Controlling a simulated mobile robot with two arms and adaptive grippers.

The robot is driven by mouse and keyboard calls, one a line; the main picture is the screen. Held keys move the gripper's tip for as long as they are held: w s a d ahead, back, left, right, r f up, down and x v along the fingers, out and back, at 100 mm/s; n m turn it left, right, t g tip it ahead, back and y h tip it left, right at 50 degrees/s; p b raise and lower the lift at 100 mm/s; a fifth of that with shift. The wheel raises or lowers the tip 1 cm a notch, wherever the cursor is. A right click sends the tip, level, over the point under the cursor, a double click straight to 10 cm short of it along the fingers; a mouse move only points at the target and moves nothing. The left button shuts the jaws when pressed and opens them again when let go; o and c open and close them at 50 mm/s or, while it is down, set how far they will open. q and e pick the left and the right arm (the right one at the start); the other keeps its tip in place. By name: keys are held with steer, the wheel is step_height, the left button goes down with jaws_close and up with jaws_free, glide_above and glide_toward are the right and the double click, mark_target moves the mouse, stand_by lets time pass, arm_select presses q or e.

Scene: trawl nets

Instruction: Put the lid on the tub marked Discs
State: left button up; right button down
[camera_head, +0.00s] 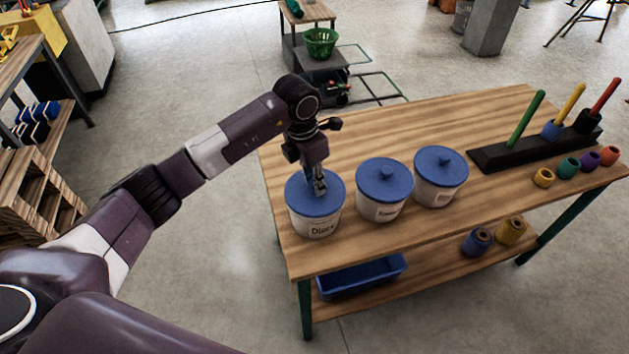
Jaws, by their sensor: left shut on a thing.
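The tub marked Discs (316,227) is white and stands at the left end of the wooden table. A blue lid (303,203) lies over its top and looks level; whether it is fully seated I cannot tell. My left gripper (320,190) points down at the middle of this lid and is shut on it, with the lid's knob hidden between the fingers. My right gripper is not in view.
Two more white tubs with blue knobbed lids (384,174) (441,162) stand close to the right on the table (370,240). A black rack (510,150) with coloured pegs and several small coloured rings are further right. A blue tray (360,277) lies on the lower shelf.

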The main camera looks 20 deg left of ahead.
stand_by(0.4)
arm_select(q)
steer(key=shift+f+b, duration=0.2)
steer(key=shift+b, duration=0.25)
stand_by(0.7)
stand_by(0.4)
steer(key=o, duration=1)
steer(key=shift+o, duration=0.4)
steer(key=o, duration=0.4)
steer(key=shift+o, duration=0.2)
steer(key=shift+r, duration=0.15)
steer(key=shift+r+p, duration=1.85)
steer(key=shift+r, duration=1.55)
